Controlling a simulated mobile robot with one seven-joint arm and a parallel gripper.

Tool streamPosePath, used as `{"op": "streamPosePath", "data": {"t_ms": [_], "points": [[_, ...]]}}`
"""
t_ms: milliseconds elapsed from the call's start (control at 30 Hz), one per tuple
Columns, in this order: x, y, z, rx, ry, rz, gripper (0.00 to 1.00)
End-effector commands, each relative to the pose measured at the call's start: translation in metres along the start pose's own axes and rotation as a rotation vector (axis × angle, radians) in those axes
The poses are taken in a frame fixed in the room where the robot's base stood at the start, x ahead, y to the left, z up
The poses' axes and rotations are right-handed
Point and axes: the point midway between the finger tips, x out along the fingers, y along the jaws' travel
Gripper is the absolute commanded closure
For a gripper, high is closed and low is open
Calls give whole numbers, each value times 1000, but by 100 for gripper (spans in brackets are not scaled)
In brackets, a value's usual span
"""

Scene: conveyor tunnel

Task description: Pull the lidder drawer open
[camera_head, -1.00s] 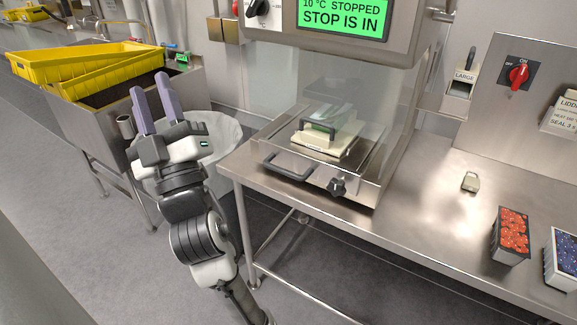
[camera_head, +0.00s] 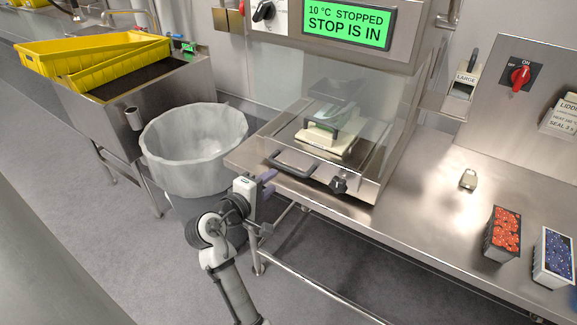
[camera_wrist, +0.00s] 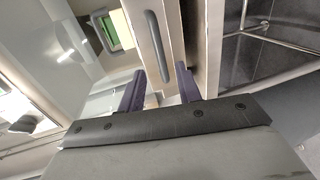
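The lidder (camera_head: 335,110) is a steel machine with clear walls on the steel bench. Its drawer (camera_head: 312,169) is at the bottom front and has a dark bar handle (camera_head: 292,163) on its left part; a black knob is to the right. In the wrist view the handle (camera_wrist: 157,46) lies ahead, just beyond the fingertips. My gripper (camera_head: 268,182) is below and left of the handle, near the bench's front edge. In the wrist view its two purple fingers (camera_wrist: 161,84) are spread apart with nothing gripped between them. The drawer looks shut.
A lined bin (camera_head: 195,150) stands left of the bench, beside my arm. A sink with yellow crates (camera_head: 95,60) is at far left. A grey tag-like item (camera_head: 468,179), a red fruit punnet (camera_head: 503,235) and a blue one (camera_head: 553,258) are on the bench's right.

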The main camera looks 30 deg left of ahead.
Motion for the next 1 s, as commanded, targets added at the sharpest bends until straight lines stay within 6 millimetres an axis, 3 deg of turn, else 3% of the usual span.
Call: {"op": "streamPosePath", "data": {"t_ms": [200,400,600,867,1000], "points": [[48,3,0,2,-1,-1,66],[81,2,0,3,1,0,66],[95,1,-1,3,2,0,66],[97,1,-1,4,3,1,66],[96,1,-1,4,3,1,80]]}}
